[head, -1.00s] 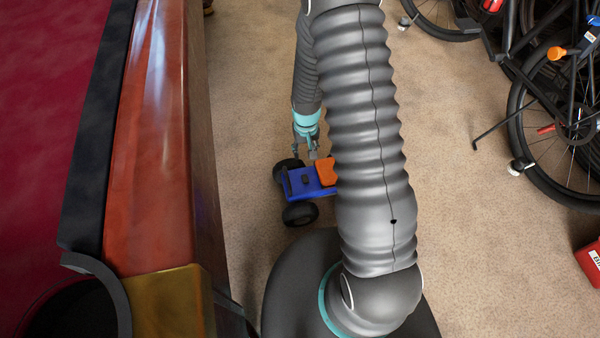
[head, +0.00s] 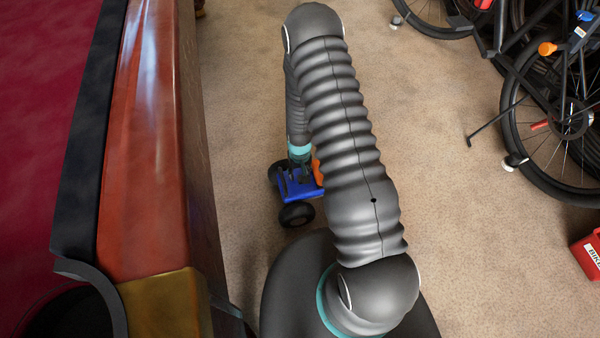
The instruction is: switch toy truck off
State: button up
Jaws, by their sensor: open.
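The toy truck (head: 298,192) stands on the carpet, a blue body with an orange part and black wheels. My arm hides its right side. My gripper (head: 298,172) is open and directly over or at the truck's far part, pointing down. Its fingertips are small and dark against the truck, and I cannot tell whether they touch it. The truck's switch cannot be made out clearly, as the gripper covers that part.
A pool table (head: 150,150) with a wooden rail and red cloth fills the left side, close to the truck. Bicycles (head: 560,110) stand at the upper right, with a red box (head: 588,256) below them. Carpet (head: 460,230) is free on the right.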

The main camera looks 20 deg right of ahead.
jog(key=shift+f, duration=0.15)
jog(key=shift+c, duration=0.3)
grip_shut()
jog(key=shift+f+b, duration=0.1)
jog(key=shift+b, duration=0.3)
jog(key=t+b, duration=0.2)
jog(key=b, duration=0.1)
jog(key=shift+s+t, duration=0.35)
jog(key=shift+t, duration=0.05)
jog(key=shift+s+r+t+b, duration=0.1)
jog(key=shift+r+t+b, duration=0.15)
jog(key=shift+t+b, duration=0.6)
